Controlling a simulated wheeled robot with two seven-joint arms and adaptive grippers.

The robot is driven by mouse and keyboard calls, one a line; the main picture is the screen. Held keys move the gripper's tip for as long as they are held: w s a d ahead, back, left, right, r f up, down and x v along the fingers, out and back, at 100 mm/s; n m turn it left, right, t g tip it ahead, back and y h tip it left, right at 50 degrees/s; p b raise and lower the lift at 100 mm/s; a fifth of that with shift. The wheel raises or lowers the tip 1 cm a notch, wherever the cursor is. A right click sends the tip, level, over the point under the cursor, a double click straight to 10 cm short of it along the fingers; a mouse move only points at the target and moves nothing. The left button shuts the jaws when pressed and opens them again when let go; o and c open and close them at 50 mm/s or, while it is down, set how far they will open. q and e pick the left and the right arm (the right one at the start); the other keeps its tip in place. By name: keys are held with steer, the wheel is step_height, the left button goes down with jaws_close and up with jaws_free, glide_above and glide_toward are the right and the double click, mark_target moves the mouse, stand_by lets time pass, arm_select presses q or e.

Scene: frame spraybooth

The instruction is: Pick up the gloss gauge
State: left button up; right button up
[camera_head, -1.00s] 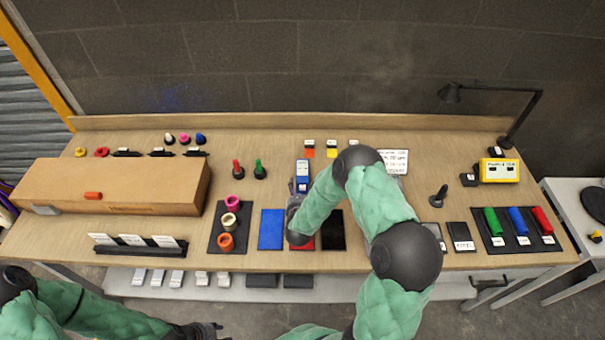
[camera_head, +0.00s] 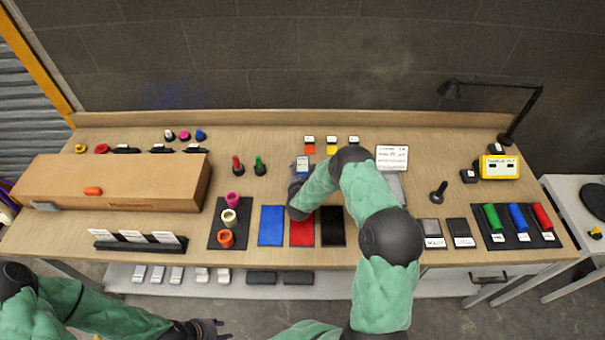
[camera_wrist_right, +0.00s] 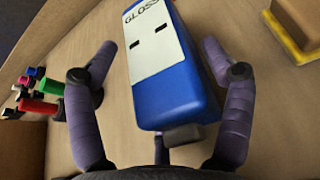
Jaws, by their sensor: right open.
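The gloss gauge (camera_head: 302,166) is a blue block with a white top plate, on the bench behind the blue and red panels. In the right wrist view the gauge (camera_wrist_right: 165,75), marked GLOSS, lies between the spread fingers. My right gripper (camera_wrist_right: 158,52) is open, with purple fingers on either side of the gauge; the right finger looks closer to it. In the head view the right gripper (camera_head: 297,187) covers the gauge's near end. My left gripper (camera_head: 208,329) is low at the front, clear of the bench; its jaws are too small to read.
Blue (camera_head: 271,226), red (camera_head: 302,230) and black (camera_head: 333,226) panels lie in front of the gauge. Red and green upright tools (camera_head: 260,166) stand to its left. Small orange and yellow labelled items (camera_head: 331,146) are behind it. A cardboard box (camera_head: 120,178) fills the left side.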

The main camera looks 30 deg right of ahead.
steer(key=shift+w+d+f, duration=0.15)
steer(key=shift+w, duration=0.15)
steer(key=c, duration=1.2)
steer(key=shift+r, duration=0.2)
